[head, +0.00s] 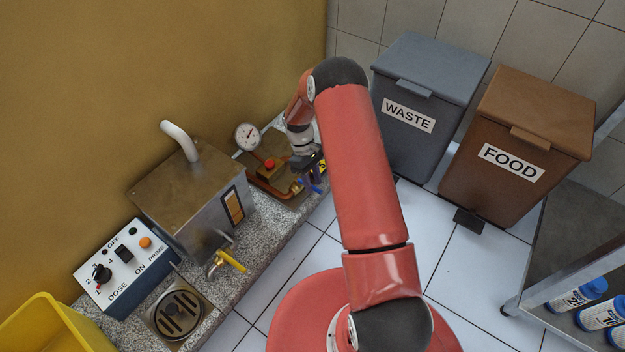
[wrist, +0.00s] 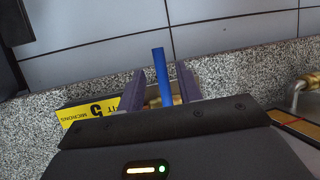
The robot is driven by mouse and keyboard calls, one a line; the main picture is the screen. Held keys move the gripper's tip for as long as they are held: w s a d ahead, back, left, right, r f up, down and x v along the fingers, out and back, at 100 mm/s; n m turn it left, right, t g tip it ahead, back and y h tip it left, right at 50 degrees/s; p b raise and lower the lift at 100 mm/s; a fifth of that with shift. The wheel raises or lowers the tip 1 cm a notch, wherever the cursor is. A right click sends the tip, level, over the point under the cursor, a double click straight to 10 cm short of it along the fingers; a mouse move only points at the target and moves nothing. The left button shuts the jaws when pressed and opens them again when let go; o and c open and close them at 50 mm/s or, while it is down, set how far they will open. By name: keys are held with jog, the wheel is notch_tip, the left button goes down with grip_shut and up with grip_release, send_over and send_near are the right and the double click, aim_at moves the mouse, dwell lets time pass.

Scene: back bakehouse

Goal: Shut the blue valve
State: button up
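The blue valve has a blue lever (wrist: 160,74) that sticks out towards the counter's front edge in the wrist view. Its brass body shows partly behind my fingers. In the head view a bit of the blue lever (head: 316,189) shows just below my gripper (head: 306,172), at the end of the copper pipework. In the wrist view my gripper (wrist: 160,70) is open, with one finger on each side of the lever. Gaps show between the lever and both fingers. My gripper hides the valve's base and most of its pipe.
A pressure gauge (head: 248,136) and a red knob (head: 269,164) stand close behind the valve. A yellow label (wrist: 92,112) lies beside my left finger. A steel tank (head: 190,205) with a yellow-handled tap (head: 231,260) stands to the left. Bins stand right, on the floor.

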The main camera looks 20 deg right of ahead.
jog(key=p+v, duration=0.1)
jog(key=v, duration=0.6)
jog(key=shift+w+r, duration=0.2)
jog(key=shift+r, duration=0.1)
